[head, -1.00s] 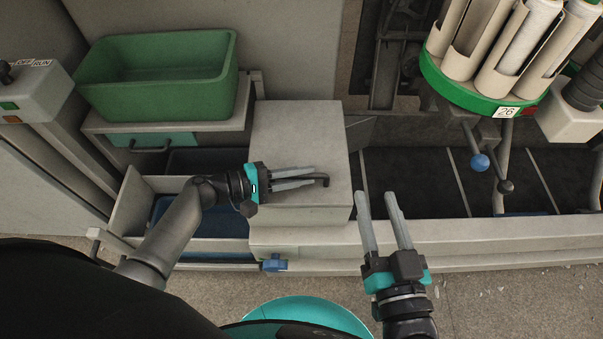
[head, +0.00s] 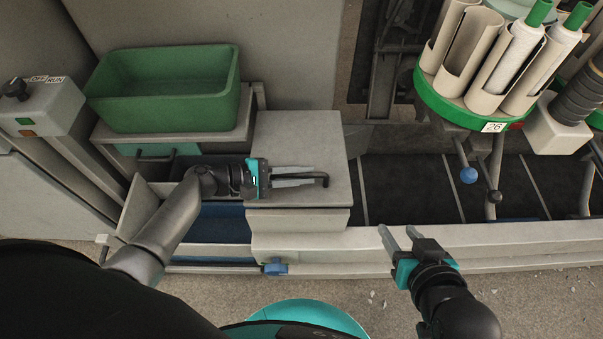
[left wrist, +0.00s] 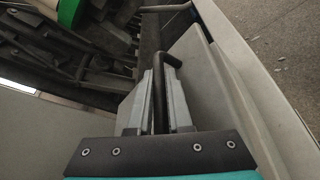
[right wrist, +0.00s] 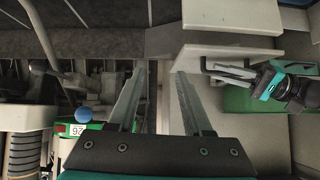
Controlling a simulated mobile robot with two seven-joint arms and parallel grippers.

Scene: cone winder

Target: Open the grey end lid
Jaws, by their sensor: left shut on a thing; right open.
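The grey end lid (head: 300,135) is the pale box-like cover left of the middle in the head view. A black bent handle (head: 325,180) sits on its top. My left gripper (head: 312,176) is shut on that handle, its fingers lying along the lid's top. In the left wrist view the handle (left wrist: 171,60) runs between the fingers and its bent end sticks out beyond them. My right gripper (head: 401,238) is open and empty, right of the lid near the front rail.
A green bin (head: 165,90) stands on a shelf behind my left arm. A turntable with cone holders (head: 455,90) is at upper right, with a blue knob (head: 468,175) below it. A pale rail (head: 450,242) runs along the front.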

